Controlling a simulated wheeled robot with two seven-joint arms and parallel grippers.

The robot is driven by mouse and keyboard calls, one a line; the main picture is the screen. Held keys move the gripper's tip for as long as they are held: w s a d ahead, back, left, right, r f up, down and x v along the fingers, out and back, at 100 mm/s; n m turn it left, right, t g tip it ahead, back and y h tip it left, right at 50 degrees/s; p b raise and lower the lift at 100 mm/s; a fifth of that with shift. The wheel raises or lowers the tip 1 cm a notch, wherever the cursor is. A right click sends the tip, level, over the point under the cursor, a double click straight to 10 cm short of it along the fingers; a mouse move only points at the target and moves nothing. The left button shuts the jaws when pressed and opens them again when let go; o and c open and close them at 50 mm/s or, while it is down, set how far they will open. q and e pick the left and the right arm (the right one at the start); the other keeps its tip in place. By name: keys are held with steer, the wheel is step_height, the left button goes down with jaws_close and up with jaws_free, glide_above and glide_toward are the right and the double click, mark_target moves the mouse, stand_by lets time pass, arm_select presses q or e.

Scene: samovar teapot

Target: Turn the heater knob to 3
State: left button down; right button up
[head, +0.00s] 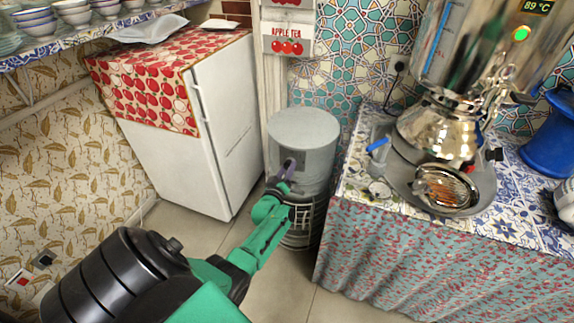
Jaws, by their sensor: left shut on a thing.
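The grey cylindrical heater (315,170) stands on the floor between the white fridge and the counter, with a dark panel on its front and a wire cage below. My left gripper (286,172) reaches up to that panel and is shut on the heater knob, which the fingers mostly hide. The knob's number marks cannot be read from here. My right gripper is not in view.
A white fridge (215,140) with an apple-print cloth stands left of the heater. At right, a tiled counter (355,180) with a floral curtain holds a shiny samovar (440,130), its display reading 89 °C, and a metal tray (482,178). Floor shows around the heater.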

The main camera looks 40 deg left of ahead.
arm_select(q)
steer(key=shift+f+m, duration=0.1)
steer(key=shift+m, duration=0.2)
steer(key=shift+c, duration=1.8)
jaws_free()
